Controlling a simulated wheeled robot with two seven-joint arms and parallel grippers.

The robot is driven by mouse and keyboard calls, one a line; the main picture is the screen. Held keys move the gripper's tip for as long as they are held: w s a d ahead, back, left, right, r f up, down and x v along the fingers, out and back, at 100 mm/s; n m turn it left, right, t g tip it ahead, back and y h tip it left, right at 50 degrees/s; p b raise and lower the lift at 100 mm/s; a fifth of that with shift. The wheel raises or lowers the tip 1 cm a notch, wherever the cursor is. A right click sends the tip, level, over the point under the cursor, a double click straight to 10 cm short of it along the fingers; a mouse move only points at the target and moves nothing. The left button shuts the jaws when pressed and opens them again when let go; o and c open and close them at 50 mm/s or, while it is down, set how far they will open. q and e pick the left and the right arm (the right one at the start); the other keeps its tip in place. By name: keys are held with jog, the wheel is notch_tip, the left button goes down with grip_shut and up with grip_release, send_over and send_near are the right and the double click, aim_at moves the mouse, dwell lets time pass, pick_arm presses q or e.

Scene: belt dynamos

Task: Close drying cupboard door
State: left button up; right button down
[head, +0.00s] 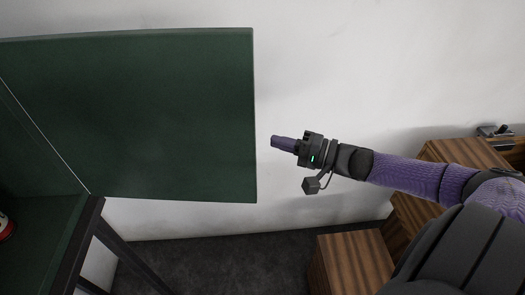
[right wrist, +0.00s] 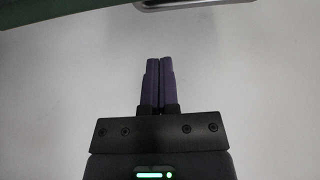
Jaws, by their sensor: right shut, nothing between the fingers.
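The drying cupboard door (head: 140,115) is a dark green panel in the head view, swung open to the right of the cupboard (head: 40,215). The cupboard's dark green inside shows at the lower left. My right gripper (head: 274,141) is shut and empty, a little to the right of the door's free edge, with a gap between them in the picture. In the right wrist view its purple fingers (right wrist: 159,62) lie together and point at a pale surface. A dark green edge (right wrist: 60,10), likely the door, and part of a grey metal piece show at the top. My left gripper is out of view.
A red object (head: 5,226) is partly visible inside the cupboard at the left edge. Dark legs (head: 125,255) stand under the cupboard. Wooden striped furniture (head: 355,262) stands at the lower right, with a metal fixture (head: 496,131) behind. A white wall (head: 400,60) is behind.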

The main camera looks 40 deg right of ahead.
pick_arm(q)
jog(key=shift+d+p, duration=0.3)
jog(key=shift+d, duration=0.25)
pick_arm(e)
jog(key=a, duration=0.5)
jog(key=shift+w, duration=0.4)
